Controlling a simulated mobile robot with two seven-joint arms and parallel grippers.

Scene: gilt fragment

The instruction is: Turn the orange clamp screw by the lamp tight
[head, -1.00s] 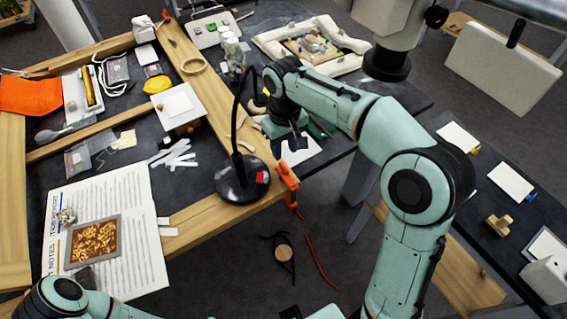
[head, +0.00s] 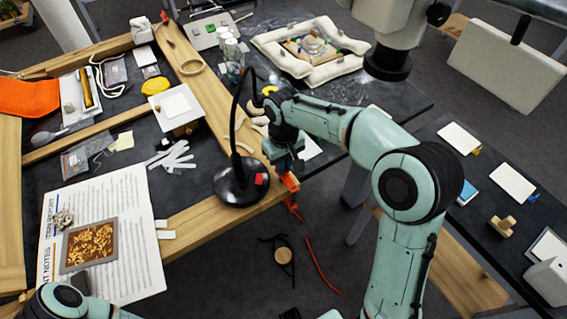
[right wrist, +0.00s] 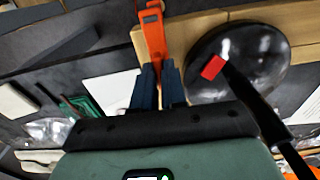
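The orange clamp (head: 291,184) sits at the wooden frame's right corner, beside the black lamp (head: 240,184) with its round base and red switch. In the right wrist view the clamp (right wrist: 152,32) stands upright beyond my fingertips, and the lamp base (right wrist: 215,85) is to its right. My right gripper (head: 288,163) is down at the clamp's upper part. In the right wrist view its dark fingers (right wrist: 159,70) are close together with some orange showing between their tips. Whether they grip the clamp screw cannot be seen. My left forearm shows at the bottom left; its gripper is not visible.
The lamp's gooseneck (head: 235,105) rises close left of my right gripper. White strips (head: 175,157) and a printed sheet (head: 135,225) lie left of the lamp. A padded tray (head: 345,82) is behind my right arm.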

